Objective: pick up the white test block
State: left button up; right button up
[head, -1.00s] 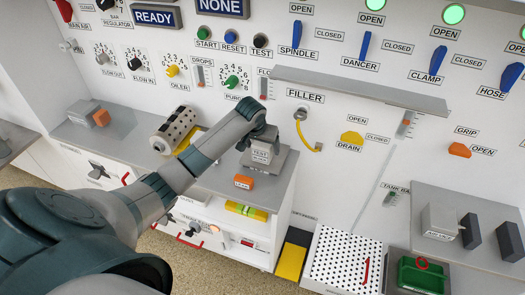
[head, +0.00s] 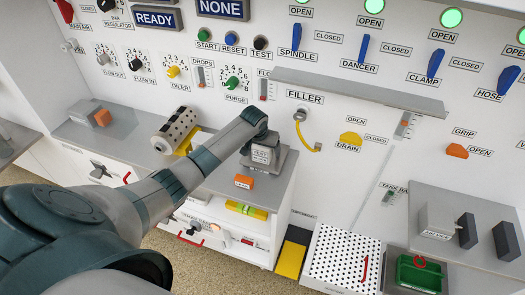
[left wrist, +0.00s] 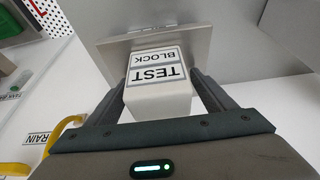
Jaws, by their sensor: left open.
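The white test block (head: 263,155), labelled TEST BLOCK, stands on a grey metal plate (head: 278,168) on the counter. In the left wrist view the block (left wrist: 158,98) sits between the two fingers of my left gripper (left wrist: 162,85), and the plate (left wrist: 120,47) shows behind it. The fingers are open, one on each side of the block. In the head view my left gripper (head: 262,140) is over the block from above and hides its top. My right gripper is not in view.
An orange block (head: 244,182) lies at the counter's front. A perforated drum (head: 175,130) stands left of my arm. The shelf edge (head: 350,88) and yellow filler hose (head: 308,135) project from the panel at right. A green tray (head: 418,273) is far right.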

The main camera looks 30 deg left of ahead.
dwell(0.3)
pick_arm(q)
jog(key=c, duration=1.5)
jog(key=shift+r, duration=0.2)
jog(key=shift+w+r+b, duration=0.1)
jog(key=shift+r+b, duration=0.2)
jog(key=shift+r, duration=0.25)
notch_tip(320, 180, up, 2)
jog(key=shift+r+b, duration=0.25)
jog(key=shift+b, duration=0.25)
jog(key=w+d+r+b, duration=0.2)
jog(key=d+r, duration=0.5)
jog(key=d, duration=0.4)
jog(key=shift+w+d+b, duration=0.15)
jog(key=shift+d+b, duration=0.1)
jog(key=shift+b, duration=0.3)
